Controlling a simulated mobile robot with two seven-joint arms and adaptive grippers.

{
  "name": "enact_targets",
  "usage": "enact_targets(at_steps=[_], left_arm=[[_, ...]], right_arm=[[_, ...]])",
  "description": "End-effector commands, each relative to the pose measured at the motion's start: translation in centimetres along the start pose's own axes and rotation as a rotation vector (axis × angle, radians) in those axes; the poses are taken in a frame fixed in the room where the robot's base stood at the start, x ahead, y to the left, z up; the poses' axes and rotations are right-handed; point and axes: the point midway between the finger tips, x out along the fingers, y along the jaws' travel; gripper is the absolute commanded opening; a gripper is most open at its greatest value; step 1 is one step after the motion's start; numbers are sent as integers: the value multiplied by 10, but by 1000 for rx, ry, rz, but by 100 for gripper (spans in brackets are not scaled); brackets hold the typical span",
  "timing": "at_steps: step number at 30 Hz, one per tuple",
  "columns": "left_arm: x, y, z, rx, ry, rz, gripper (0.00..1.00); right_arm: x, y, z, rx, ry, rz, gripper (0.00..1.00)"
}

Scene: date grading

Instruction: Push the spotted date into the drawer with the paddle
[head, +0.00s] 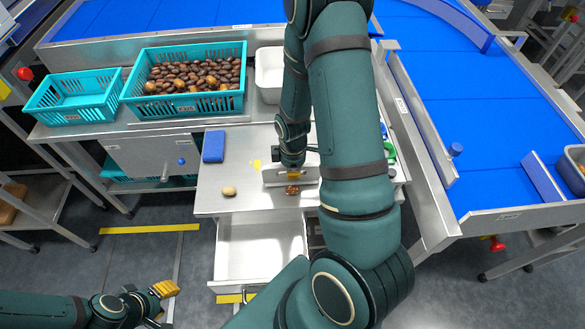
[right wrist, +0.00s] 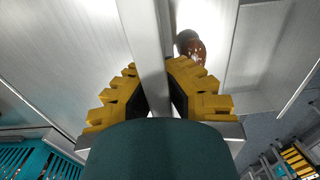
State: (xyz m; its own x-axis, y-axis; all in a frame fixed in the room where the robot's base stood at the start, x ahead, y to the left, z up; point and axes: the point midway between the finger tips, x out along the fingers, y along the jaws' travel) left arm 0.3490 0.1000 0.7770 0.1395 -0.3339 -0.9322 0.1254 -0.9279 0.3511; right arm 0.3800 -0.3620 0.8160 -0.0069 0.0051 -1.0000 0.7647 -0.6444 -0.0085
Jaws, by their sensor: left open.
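The spotted date (head: 292,190), reddish brown, lies near the front edge of the steel bench, and it shows with pale flecks in the right wrist view (right wrist: 191,46). The grey paddle (head: 275,177) stands just behind it; I cannot tell whether they touch. My right gripper (head: 294,172) is shut on the paddle, whose narrow grey part (right wrist: 150,62) runs between the yellow fingers in the right wrist view. The white drawer (head: 258,250) is pulled out below the bench edge and looks empty. My left gripper (head: 165,297) is open and empty, low at the left.
A pale date (head: 229,191) and a blue block (head: 214,146) lie on the bench (head: 222,207). Behind are a teal crate of dates (head: 180,110), an empty teal crate (head: 73,102) and a white bin (head: 269,72). A blue conveyor (head: 470,110) runs at right. My right arm hides the bench's right part.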

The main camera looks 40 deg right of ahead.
Motion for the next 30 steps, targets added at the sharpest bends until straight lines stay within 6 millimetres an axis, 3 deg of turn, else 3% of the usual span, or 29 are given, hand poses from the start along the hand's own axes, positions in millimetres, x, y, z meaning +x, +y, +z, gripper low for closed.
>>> enact_targets(at_steps=[30], left_arm=[[-7,3,-4,-2,8,-1,41]], right_arm=[[-1,-56,0,-2,0,0,0]])
